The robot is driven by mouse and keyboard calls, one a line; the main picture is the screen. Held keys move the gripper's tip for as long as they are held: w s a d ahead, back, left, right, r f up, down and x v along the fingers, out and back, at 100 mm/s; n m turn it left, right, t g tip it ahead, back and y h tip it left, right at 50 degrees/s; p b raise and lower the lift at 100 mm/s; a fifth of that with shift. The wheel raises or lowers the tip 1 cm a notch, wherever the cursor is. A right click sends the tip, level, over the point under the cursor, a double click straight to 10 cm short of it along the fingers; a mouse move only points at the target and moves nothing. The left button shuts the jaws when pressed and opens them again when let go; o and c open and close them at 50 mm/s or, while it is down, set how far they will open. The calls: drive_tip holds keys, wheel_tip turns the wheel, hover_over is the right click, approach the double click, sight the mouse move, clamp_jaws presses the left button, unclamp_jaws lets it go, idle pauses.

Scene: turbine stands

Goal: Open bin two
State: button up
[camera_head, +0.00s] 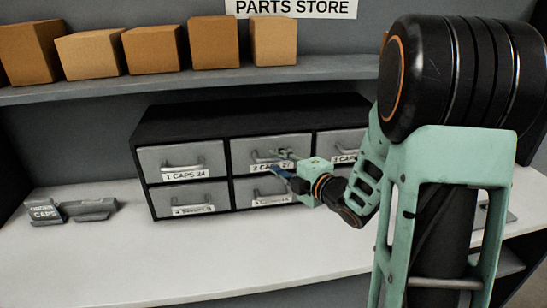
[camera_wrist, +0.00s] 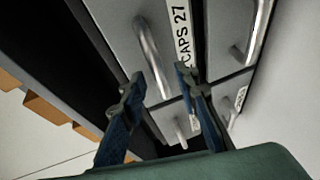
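Bin two (camera_head: 243,150) is the grey drawer in the middle of the top row of a black cabinet, labelled "2 CAPS 27". Its front is level with its neighbours, so it looks shut. My gripper (camera_head: 280,164) is in front of this drawer and partly covers its handle and label. In the wrist view, my gripper (camera_wrist: 159,82) is open, with blue fingers apart. The metal handle of bin two (camera_wrist: 149,52) shows between and beyond the fingertips, beside the "CAPS 27" label. I cannot tell whether a finger touches it.
Bin one (camera_head: 160,160) is on the left and bin three (camera_head: 335,142) on the right, with more drawers below. A shelf with several cardboard boxes (camera_head: 213,42) hangs above. A small grey holder labelled "CAPS" (camera_head: 46,211) stands on the white counter (camera_head: 110,265), whose front is clear.

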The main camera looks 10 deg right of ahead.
drive_tip(key=shift+x, duration=1.3)
drive_tip(key=shift+c, duration=0.3)
clamp_jaws()
